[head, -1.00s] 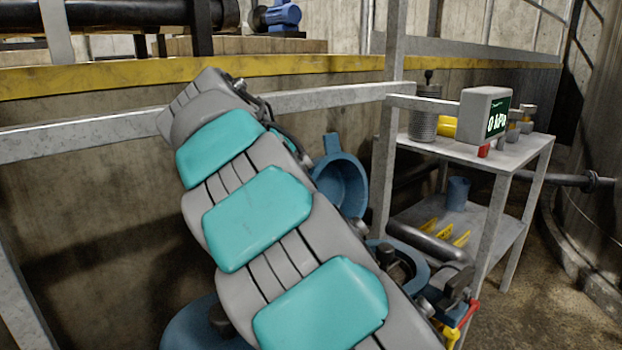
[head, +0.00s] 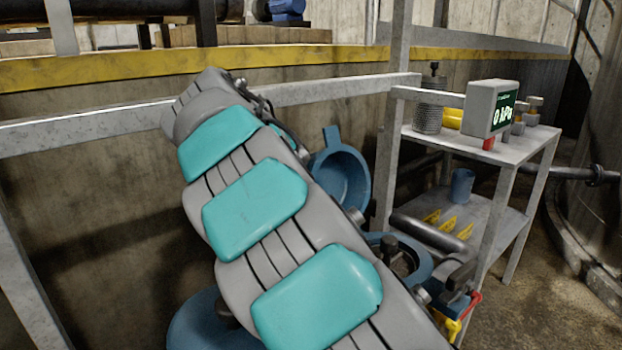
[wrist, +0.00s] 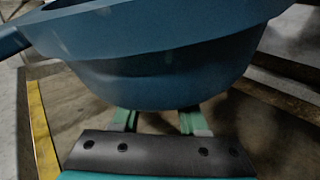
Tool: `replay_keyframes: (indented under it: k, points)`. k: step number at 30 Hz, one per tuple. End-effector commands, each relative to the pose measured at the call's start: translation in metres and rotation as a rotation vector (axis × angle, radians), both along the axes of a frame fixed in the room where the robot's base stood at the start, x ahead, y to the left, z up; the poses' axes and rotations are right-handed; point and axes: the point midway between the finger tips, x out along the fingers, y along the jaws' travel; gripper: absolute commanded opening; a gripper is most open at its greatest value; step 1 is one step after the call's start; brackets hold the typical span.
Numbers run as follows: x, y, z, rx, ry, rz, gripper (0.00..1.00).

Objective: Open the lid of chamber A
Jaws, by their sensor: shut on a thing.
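A blue bowl-shaped lid (head: 343,178) with a tab at its top stands raised and tilted beside my arm in the head view. Just below it is a blue open ring (head: 425,262), partly covered by my arm. More blue rounded metal (head: 190,325) shows at the lower left, also partly covered. No chamber letter is readable. In the wrist view, blue bowl-shaped metal (wrist: 165,50) with a tab at left fills the top, seemingly the lid. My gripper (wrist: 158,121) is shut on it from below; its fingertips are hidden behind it. The head view does not clearly show my gripper.
At right stands a metal shelf (head: 535,150) with a display (head: 492,108) reading 0 kPa, a coiled cylinder and a yellow item. Its lower shelf holds a blue cup (head: 462,186). A grey rail (head: 90,128) and yellow-edged wall (head: 100,72) run behind my arm.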

Motion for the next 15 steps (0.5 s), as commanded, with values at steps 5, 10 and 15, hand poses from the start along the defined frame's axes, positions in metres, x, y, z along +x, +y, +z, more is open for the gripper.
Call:
replay_keyframes:
  k: [5, 10, 15]
  points:
    - [-0.0044, -0.0009, -0.0167, 0.01, 0.036, -0.016, 0.0]
    - [-0.0038, -0.0015, -0.0155, 0.011, 0.033, -0.016, 0.59]
    - [-0.0029, -0.0012, -0.0121, 0.011, 0.026, -0.012, 0.7]
